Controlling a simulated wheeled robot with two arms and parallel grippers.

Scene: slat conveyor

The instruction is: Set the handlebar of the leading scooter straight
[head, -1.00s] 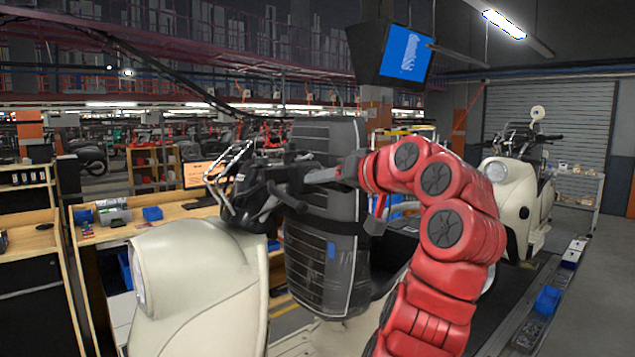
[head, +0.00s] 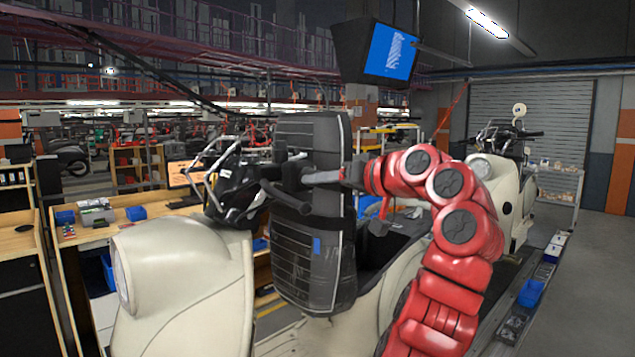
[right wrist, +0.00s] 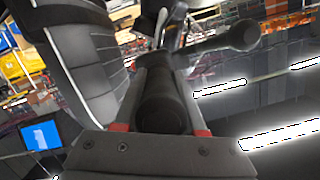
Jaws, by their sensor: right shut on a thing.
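The leading scooter (head: 185,285) is cream, with its round headlight at the left of the head view. Its dark handlebar (head: 265,190) sits above the front, with cables and a light metal frame around it. My right gripper (head: 350,177) is shut on the handlebar's near grip (right wrist: 163,100), at the right end of the bar in the head view. In the right wrist view the grip lies between my two fingers, and a black lever with a round knob (right wrist: 230,38) sticks out beyond it. My left gripper is not in view.
A second cream scooter (head: 505,190) stands farther back on the right. A workbench (head: 85,235) with blue bins is at the left. A monitor (head: 390,52) hangs above.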

